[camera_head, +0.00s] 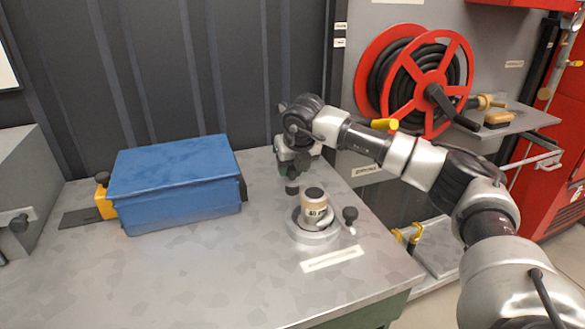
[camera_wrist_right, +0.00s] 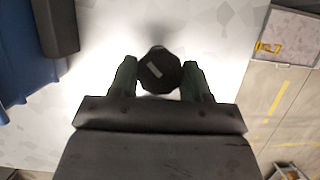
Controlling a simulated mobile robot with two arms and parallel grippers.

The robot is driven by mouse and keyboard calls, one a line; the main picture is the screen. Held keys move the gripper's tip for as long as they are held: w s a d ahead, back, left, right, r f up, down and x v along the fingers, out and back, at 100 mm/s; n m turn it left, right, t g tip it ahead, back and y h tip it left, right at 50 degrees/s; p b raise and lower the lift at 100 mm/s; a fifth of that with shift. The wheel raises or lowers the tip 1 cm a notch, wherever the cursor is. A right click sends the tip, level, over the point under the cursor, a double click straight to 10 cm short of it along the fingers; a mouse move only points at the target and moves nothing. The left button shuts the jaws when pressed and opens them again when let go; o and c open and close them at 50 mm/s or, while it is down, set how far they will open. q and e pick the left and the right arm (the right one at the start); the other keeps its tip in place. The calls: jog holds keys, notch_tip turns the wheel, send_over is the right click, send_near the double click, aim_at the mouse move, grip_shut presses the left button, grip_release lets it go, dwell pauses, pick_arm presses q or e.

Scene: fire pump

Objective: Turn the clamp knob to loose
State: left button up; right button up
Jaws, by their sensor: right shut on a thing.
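The black clamp knob (camera_wrist_right: 160,70) has a pale bar mark on its face and sits between the two dark green fingers in the right wrist view. My right gripper (camera_wrist_right: 160,82) is shut on it, one finger on each side. In the head view my right gripper (camera_head: 292,175) points down at the bench, and a black knob shape (camera_head: 292,188) shows at its tips. My left gripper is out of view.
A blue box (camera_head: 180,185) stands on the grey bench (camera_head: 210,275) to the left. Another black knob (camera_head: 350,214) stands right of the holder, near the bench edge. A red hose reel (camera_head: 432,82) is behind my right arm. The front bench area is clear.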

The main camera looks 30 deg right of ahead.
jog(key=n+y, duration=0.1)
jog(key=n, duration=0.2)
jog(key=shift+d+r+n, duration=0.1)
jog(key=shift+d+n, duration=0.05)
jog(key=shift+n, duration=0.25)
jog(key=n+y+p, duration=0.1)
jog(key=n, duration=0.2)
jog(key=shift+r+y+p, duration=0.1)
jog(key=shift+y+p, duration=0.2)
jog(key=shift+y, duration=0.1)
jog(key=n, duration=0.2)
jog(key=n+g+y+p, duration=0.1)
jog(key=n, duration=0.2)
jog(key=shift+w+d+y, duration=0.15)
jog(key=shift+y, duration=0.15)
jog(key=n+g+p, duration=0.1)
jog(key=n, duration=0.2)
jog(key=shift+w+n+y, duration=0.1)
jog(key=shift+n+y, duration=0.2)
jog(key=shift+y, duration=0.1)
jog(key=n+g, duration=0.2)
jog(key=n, duration=0.3)
jog(key=shift+w+n, duration=0.1)
jog(key=shift+n, duration=0.2)
jog(key=n+g, duration=0.2)
jog(key=n, duration=0.3)
jog(key=shift+w+n+b, duration=0.1)
jog(key=shift+n+b, duration=0.2)
jog(key=shift+g, duration=0.3)
jog(key=o, duration=0.9)
